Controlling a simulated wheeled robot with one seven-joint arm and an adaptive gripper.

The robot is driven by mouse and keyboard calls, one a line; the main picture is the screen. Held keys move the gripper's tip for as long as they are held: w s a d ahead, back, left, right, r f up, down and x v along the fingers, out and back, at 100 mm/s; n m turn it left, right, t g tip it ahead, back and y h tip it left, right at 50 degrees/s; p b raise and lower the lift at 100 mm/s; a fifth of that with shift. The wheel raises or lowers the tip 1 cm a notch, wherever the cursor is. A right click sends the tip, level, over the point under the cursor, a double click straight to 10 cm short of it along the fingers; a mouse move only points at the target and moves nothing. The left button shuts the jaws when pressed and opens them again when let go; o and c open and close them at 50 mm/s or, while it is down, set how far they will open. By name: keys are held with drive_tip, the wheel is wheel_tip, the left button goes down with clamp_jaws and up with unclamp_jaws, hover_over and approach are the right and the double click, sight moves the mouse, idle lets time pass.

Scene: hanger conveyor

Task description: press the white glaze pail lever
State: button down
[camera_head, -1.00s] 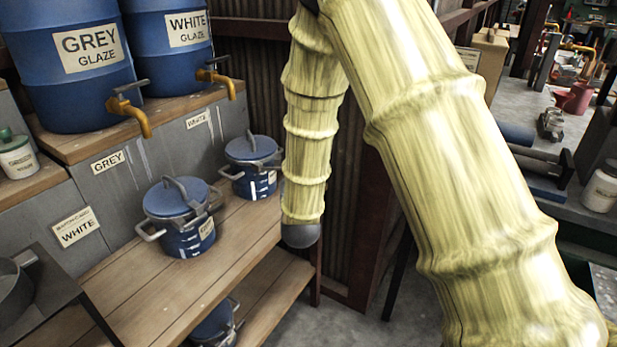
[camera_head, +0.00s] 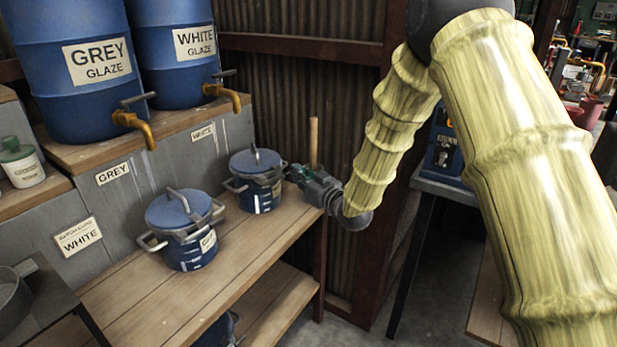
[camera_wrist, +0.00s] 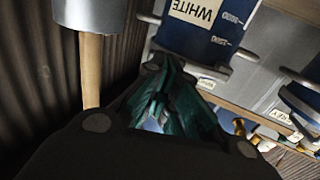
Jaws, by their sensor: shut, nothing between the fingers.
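The white glaze pail (camera_head: 262,200) is a blue lidded pot with grey side handles, standing on the wooden bench. A grey lever (camera_head: 253,154) rises over its lid. In the wrist view the pail (camera_wrist: 192,36) is upside down, its WHITE label readable. My gripper (camera_head: 292,172) is shut and empty, just right of the pail near its right side handle. In the wrist view its teal fingers (camera_wrist: 165,72) reach close to the pail's grey handle and rim; I cannot tell whether they touch.
A second blue pail (camera_head: 192,251) stands nearer on the bench. A wooden-handled tool (camera_head: 313,143) stands upright behind my gripper; its handle shows in the wrist view (camera_wrist: 91,72). The grey glaze barrel (camera_head: 82,85) and white glaze barrel (camera_head: 172,60), with yellow taps, stand above.

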drive_tip(key=shift+s+a, duration=0.1)
drive_tip(key=v, duration=1.4)
drive_tip(key=shift+a, duration=0.2)
drive_tip(key=shift+f, duration=0.1)
